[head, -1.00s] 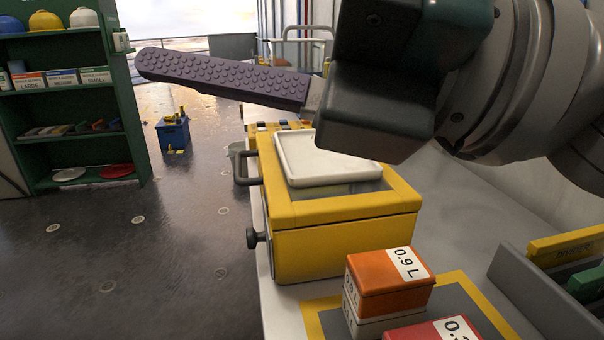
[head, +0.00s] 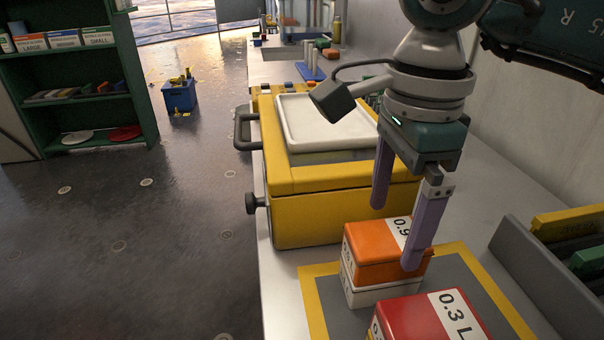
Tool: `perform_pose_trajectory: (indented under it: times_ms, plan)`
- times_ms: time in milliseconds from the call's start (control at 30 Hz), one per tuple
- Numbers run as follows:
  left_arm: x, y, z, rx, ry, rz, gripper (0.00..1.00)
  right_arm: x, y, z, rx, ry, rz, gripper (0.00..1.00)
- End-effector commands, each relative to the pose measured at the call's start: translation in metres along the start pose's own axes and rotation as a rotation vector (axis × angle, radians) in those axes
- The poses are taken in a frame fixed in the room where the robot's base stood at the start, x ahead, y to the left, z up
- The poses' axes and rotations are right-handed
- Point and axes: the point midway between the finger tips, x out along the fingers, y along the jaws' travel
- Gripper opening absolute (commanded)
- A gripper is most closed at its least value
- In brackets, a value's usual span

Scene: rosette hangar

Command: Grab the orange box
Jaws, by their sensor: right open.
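The orange box (head: 370,245), labelled 0.9 L, sits on top of a white box (head: 378,292) on a grey mat with a yellow border (head: 322,312). My right gripper (head: 395,238) hangs above and behind it, fingers pointing down and apart, with nothing between them. One purple finger overlaps the orange box's right side in the picture; the other is farther back, near the yellow case. I cannot tell whether a finger touches the box. My left gripper is out of view.
A red 0.3 L box (head: 412,318) stands close in front of the orange box. A yellow case (head: 330,222) with a white tray (head: 325,122) stands behind. A grey rack (head: 545,282) with a yellow item is at the right.

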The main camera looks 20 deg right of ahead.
Motion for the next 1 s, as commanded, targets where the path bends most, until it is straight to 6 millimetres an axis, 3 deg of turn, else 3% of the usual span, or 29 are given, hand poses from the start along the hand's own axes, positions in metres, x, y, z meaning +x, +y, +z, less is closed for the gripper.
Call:
perform_pose_trajectory:
  times_ms: [300, 600, 1000]
  plan:
    - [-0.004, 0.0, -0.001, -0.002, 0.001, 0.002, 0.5, 0.045, -0.004, -0.001, 0.001, -0.001, 0.003, 1.0]
    - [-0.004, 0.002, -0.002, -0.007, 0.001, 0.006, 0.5, 0.05, -0.005, -0.001, 0.0, -0.002, 0.001, 0.99]
    - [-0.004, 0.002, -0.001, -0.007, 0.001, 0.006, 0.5, 0.049, -0.005, -0.001, 0.0, -0.002, 0.0, 0.54]
